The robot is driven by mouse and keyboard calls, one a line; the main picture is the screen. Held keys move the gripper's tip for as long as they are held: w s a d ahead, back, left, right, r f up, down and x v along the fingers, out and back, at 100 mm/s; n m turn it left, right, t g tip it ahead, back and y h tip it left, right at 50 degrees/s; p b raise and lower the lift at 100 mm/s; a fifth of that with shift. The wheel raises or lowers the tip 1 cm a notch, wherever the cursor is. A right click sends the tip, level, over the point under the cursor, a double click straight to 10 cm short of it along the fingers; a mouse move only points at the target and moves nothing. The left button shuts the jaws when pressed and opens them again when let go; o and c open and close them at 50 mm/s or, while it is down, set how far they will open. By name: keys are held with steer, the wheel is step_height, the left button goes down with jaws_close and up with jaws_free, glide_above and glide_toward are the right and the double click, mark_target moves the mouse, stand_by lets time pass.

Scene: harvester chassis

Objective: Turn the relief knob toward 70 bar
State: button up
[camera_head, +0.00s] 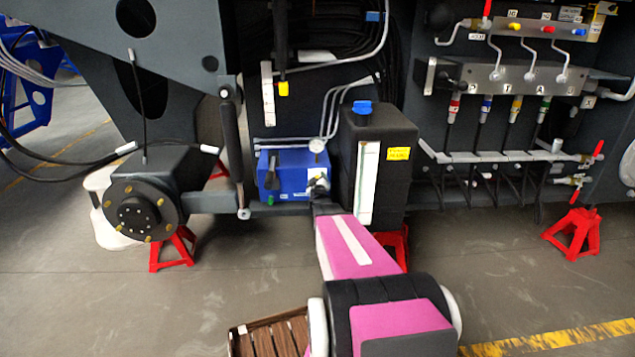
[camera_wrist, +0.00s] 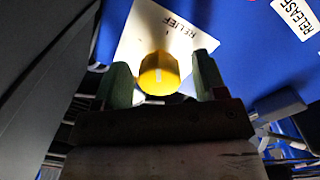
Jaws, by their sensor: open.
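The relief knob (camera_wrist: 159,74) is yellow and sits on a white label reading RELIEF (camera_wrist: 180,32) on a blue panel. In the wrist view my gripper (camera_wrist: 163,80) is open, with one finger on each side of the knob and what look like small gaps. I cannot tell whether either finger touches it. In the head view the blue pump unit (camera_head: 285,176) stands at the middle, with a round gauge (camera_head: 317,145) on top. My arm reaches to its right end and hides the knob there. No bar scale is readable.
A black tank (camera_head: 385,165) with a blue cap stands close to the right of the blue unit. A RELEASE label (camera_wrist: 298,16) is at upper right in the wrist view. A wooden crate (camera_head: 265,336) lies on the floor.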

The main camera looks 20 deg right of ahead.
steer(key=c, duration=0.9)
steer(key=shift+m, duration=0.3)
steer(key=m, duration=0.4)
steer(key=shift+m, duration=0.3)
steer(key=m, duration=1)
steer(key=shift+d+m+y, duration=0.1)
steer(key=shift+m+y, duration=0.2)
steer(key=shift+y, duration=0.1)
steer(key=shift+m, duration=2.1)
